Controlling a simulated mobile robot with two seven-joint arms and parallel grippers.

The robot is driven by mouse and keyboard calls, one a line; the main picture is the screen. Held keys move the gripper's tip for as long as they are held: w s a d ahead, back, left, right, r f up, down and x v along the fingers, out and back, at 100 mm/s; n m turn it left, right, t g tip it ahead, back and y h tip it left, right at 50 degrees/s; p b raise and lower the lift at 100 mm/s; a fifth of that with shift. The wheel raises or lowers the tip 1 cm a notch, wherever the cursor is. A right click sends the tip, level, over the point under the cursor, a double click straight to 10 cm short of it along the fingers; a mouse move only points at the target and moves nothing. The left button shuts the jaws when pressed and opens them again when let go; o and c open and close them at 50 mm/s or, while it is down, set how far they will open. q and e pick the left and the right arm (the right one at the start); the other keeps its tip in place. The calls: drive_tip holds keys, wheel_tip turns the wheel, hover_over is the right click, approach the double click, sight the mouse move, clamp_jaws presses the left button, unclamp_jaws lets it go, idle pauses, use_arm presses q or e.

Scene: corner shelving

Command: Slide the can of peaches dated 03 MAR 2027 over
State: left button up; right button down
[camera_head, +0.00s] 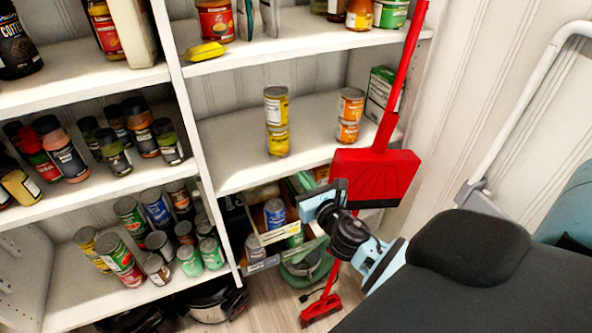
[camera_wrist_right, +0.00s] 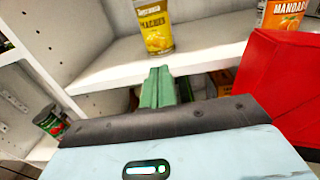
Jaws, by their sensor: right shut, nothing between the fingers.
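Two yellow-labelled cans (camera_head: 277,120) stand stacked on the middle right shelf (camera_head: 230,150). In the right wrist view, a yellow can (camera_wrist_right: 155,27) with what looks like a peaches label stands near the shelf's front edge. No date can be read. My right gripper (camera_wrist_right: 160,76) is shut and empty, its green fingers pointing toward the shelf edge, just below and in front of the yellow can and apart from it. In the head view my right gripper (camera_head: 318,202) is in front of and below this shelf. My left gripper is not in view.
Orange mandarin cans (camera_head: 350,116) stand right of the yellow ones, beside a green box (camera_head: 380,92). A red dustpan (camera_head: 375,172) with a long handle stands close to the right of my gripper. The shelf is bare left of the yellow cans. Crates with cans sit below.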

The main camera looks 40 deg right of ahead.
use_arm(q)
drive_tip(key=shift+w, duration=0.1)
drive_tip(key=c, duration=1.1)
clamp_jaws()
use_arm(e)
drive_tip(key=s+a+f+m+g+y, duration=0.1)
drive_tip(key=s+a+f+m+g, duration=0.3)
drive_tip(key=s+f+m, duration=0.6)
drive_tip(key=s+a+f+m+g+y, duration=0.2)
drive_tip(key=s+a+f+m, duration=0.5)
drive_tip(key=s, duration=0.6)
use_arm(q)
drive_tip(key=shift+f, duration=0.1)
use_arm(e)
drive_tip(key=s+a+f+m+g+y, duration=0.1)
drive_tip(key=s+a+f+m+g, duration=0.1)
drive_tip(key=s+m, duration=0.5)
drive_tip(key=s+a+f+m+g+y, duration=0.1)
drive_tip(key=s+a+f+m, duration=0.3)
drive_tip(key=s+m, duration=0.4)
drive_tip(key=s+f+g, duration=0.1)
drive_tip(key=s, duration=0.3)
drive_tip(key=shift+s+a+g, duration=0.15)
drive_tip(key=shift+a+g, duration=0.25)
